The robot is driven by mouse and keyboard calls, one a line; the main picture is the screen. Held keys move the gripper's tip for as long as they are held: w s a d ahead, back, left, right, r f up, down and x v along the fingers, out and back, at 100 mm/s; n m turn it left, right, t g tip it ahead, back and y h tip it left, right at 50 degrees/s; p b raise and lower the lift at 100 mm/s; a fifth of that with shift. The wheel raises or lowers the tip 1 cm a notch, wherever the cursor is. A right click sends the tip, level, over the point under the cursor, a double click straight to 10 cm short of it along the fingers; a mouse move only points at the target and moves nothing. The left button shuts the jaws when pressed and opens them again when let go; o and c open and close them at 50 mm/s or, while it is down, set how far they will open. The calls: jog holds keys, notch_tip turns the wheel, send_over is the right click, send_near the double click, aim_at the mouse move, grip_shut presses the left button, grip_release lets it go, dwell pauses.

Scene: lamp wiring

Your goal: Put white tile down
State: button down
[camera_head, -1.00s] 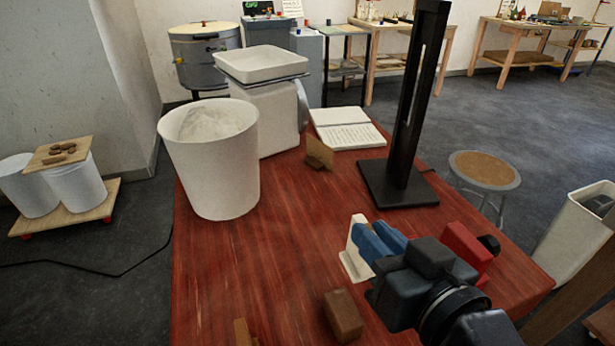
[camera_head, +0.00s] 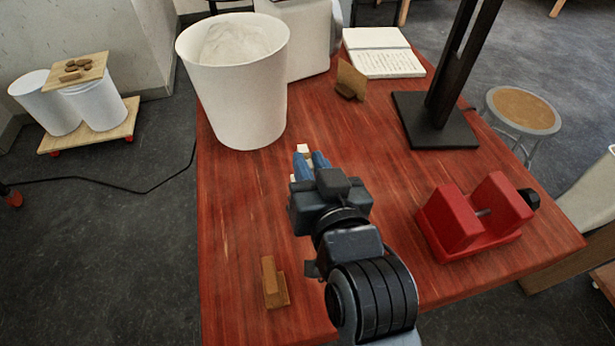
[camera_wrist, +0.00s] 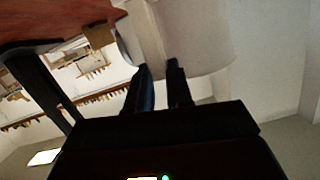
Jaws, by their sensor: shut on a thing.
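My gripper (camera_head: 309,163) is over the middle of the red table (camera_head: 235,200), in front of the large white bucket (camera_head: 248,110). Its blue-tipped fingers are shut on the white tile (camera_head: 302,148). Only small pale parts of the tile show past the fingertips in the head view. In the wrist view the tile (camera_wrist: 147,35) is a pale strip between the two dark fingers, with the white bucket behind it. I cannot tell whether the tile touches the table.
A red vise-like block (camera_head: 470,218) is at the right. A black stand (camera_head: 436,135), an open book (camera_head: 385,62) and a small wooden piece (camera_head: 351,80) are at the back. A wooden block (camera_head: 273,284) lies near the front edge. The table between gripper and stand is clear.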

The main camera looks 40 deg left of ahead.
jog(key=shift+s+a+f, duration=0.15)
jog(key=shift+a+f, duration=0.15)
jog(key=shift+f, duration=1.9)
jog(key=shift+f, duration=0.2)
jog(key=c, duration=1)
grip_release()
jog(key=shift+r, duration=0.1)
